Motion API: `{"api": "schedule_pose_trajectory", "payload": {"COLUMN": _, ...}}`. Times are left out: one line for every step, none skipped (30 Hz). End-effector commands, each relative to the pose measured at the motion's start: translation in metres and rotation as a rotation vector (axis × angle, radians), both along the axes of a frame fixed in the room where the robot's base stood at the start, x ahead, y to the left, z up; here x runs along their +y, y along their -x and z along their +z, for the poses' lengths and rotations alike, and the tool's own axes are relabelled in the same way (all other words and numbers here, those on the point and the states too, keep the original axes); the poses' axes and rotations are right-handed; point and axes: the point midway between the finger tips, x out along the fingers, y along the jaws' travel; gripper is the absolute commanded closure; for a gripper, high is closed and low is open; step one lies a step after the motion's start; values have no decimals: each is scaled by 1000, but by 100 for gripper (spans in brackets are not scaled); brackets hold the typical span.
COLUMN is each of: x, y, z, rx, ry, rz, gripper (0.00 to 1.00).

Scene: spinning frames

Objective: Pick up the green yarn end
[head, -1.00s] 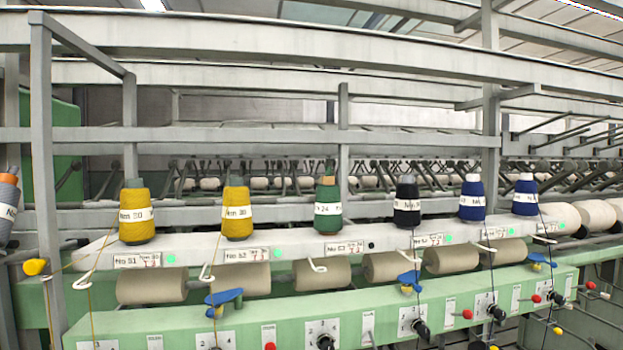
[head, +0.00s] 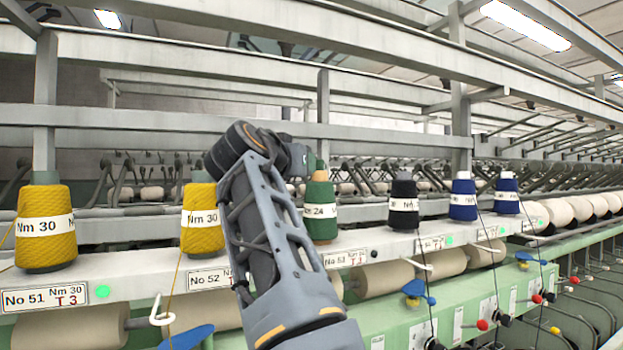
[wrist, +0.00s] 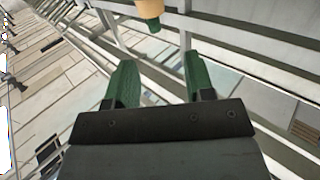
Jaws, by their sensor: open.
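The green yarn spool (head: 320,212) stands upright on the white rail, third from the left, with a tan cone tip and a white label. In the wrist view my gripper (wrist: 160,78) is open and empty, with two green fingers apart. A tan cone tip with some green (wrist: 150,15) shows at the top edge, beyond the fingers and not between them. I cannot make out a loose green yarn end.
Yellow spools (head: 45,235) (head: 202,225) stand to the left, a black spool (head: 403,204) and blue spools (head: 463,200) to the right. The white rail (head: 130,268) runs beneath them. Metal beams (head: 150,120) cross behind and above.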

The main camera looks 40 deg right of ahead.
Motion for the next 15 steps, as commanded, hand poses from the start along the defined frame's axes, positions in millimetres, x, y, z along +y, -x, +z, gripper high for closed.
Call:
{"api": "schedule_pose_trajectory", "payload": {"x": -5, "y": 1, "z": 5, "rx": -13, "ry": 7, "rz": -15, "gripper": 51}}
{"api": "schedule_pose_trajectory", "payload": {"x": -9, "y": 1, "z": 7, "rx": -19, "ry": 10, "rz": -20, "gripper": 51}}
{"api": "schedule_pose_trajectory", "payload": {"x": -14, "y": 0, "z": 9, "rx": -25, "ry": 12, "rz": -26, "gripper": 51}}
{"api": "schedule_pose_trajectory", "payload": {"x": -20, "y": -1, "z": 11, "rx": -28, "ry": 14, "rz": -29, "gripper": 51}}
{"api": "schedule_pose_trajectory", "payload": {"x": -25, "y": -3, "z": 11, "rx": -29, "ry": 15, "rz": -31, "gripper": 51}}
{"api": "schedule_pose_trajectory", "payload": {"x": -32, "y": -5, "z": 12, "rx": -29, "ry": 16, "rz": -32, "gripper": 51}}
{"api": "schedule_pose_trajectory", "payload": {"x": -37, "y": -8, "z": 13, "rx": -29, "ry": 15, "rz": -31, "gripper": 51}}
{"api": "schedule_pose_trajectory", "payload": {"x": -42, "y": -10, "z": 13, "rx": -29, "ry": 15, "rz": -31, "gripper": 51}}
{"api": "schedule_pose_trajectory", "payload": {"x": -49, "y": -13, "z": 12, "rx": -28, "ry": 15, "rz": -31, "gripper": 51}}
{"api": "schedule_pose_trajectory", "payload": {"x": -53, "y": -15, "z": 12, "rx": -28, "ry": 15, "rz": -30, "gripper": 51}}
{"api": "schedule_pose_trajectory", "payload": {"x": -57, "y": -16, "z": 12, "rx": -29, "ry": 15, "rz": -29, "gripper": 51}}
{"api": "schedule_pose_trajectory", "payload": {"x": -63, "y": -19, "z": 12, "rx": -28, "ry": 15, "rz": -30, "gripper": 51}}
{"api": "schedule_pose_trajectory", "payload": {"x": -66, "y": -21, "z": 12, "rx": -28, "ry": 15, "rz": -29, "gripper": 51}}
{"api": "schedule_pose_trajectory", "payload": {"x": -69, "y": -22, "z": 12, "rx": -28, "ry": 15, "rz": -28, "gripper": 51}}
{"api": "schedule_pose_trajectory", "payload": {"x": -73, "y": -23, "z": 11, "rx": -29, "ry": 15, "rz": -29, "gripper": 51}}
